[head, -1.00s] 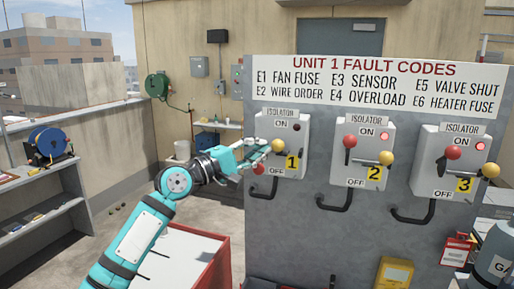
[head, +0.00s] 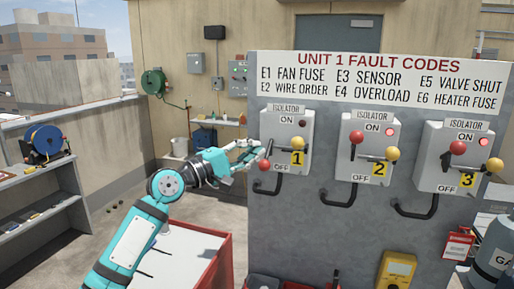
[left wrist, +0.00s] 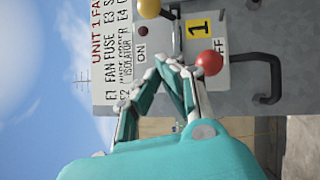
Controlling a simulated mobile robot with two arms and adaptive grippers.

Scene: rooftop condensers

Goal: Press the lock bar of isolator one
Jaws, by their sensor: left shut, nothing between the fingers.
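Isolator one (head: 276,127) is a light grey box with a yellow "1" label and a dark lamp. Its red knob (head: 264,165) sits low at the left, near OFF. Its yellow knob (head: 298,143), on the lock bar, stands above the label. In the left wrist view the red knob (left wrist: 209,62) is beside my fingers and the yellow knob (left wrist: 149,8) is at the top edge. My left gripper (head: 258,152) is shut and empty at the box's left side; I cannot tell whether it touches the bar. It also shows in the left wrist view (left wrist: 175,65). My right gripper is out of view.
Isolators two (head: 350,135) and three (head: 432,140) stand to the right, with lit red lamps and projecting handles. A red-rimmed bin (head: 226,258) is below my left arm. A shelf with a blue reel (head: 46,139) is at the left. A yellow meter (head: 397,270) is low right.

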